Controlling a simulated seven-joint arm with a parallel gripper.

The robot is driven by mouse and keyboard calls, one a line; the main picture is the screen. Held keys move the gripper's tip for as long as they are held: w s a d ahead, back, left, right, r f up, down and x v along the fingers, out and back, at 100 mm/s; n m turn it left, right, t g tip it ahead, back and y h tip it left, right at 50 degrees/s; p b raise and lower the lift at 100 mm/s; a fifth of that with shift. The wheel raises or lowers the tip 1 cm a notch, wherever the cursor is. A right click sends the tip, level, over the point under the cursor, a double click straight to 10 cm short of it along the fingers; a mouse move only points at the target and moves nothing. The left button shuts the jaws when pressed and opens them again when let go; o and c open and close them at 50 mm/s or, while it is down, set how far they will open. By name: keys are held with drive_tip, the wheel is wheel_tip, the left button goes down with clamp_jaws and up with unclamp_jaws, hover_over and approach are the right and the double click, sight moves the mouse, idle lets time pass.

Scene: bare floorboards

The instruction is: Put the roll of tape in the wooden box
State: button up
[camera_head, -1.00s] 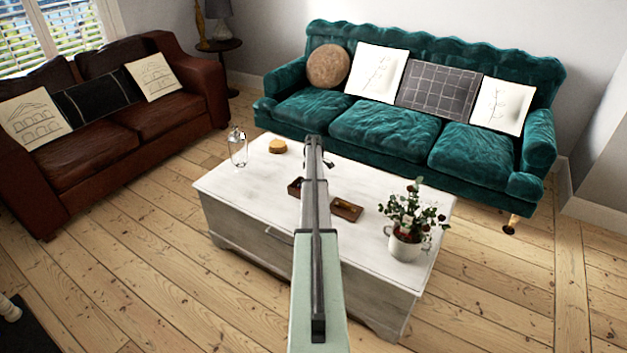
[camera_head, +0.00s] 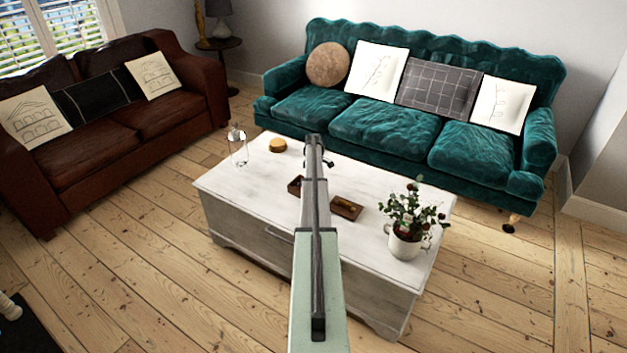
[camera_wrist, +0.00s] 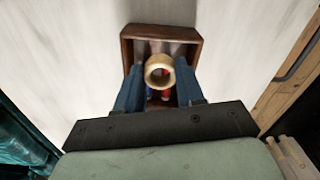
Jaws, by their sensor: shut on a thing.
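In the wrist view my gripper (camera_wrist: 160,90) is shut on a yellowish roll of tape (camera_wrist: 159,63), one blue finger on each side of it. The roll's round opening faces the camera. The wooden box (camera_wrist: 127,50) lies behind the roll in that view, and the roll overlaps its open inside. How high the roll is above the box I cannot tell. Something red and blue shows in the box beyond the roll. In the head view my arm covers the middle of the brown wooden box (camera_head: 346,208), and the roll is hidden there.
The box stands on a white coffee table (camera_head: 235,190). A glass bottle (camera_head: 238,150) and a round golden object (camera_head: 277,146) stand toward its left end. A potted plant (camera_head: 404,243) stands at its right end. A green sofa (camera_head: 385,130) is behind the table.

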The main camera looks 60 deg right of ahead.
drive_tip(key=shift+f, duration=2.05)
drive_tip(key=o, duration=1.1)
drive_tip(key=shift+r, duration=0.1)
drive_tip(key=shift+r, duration=3.95)
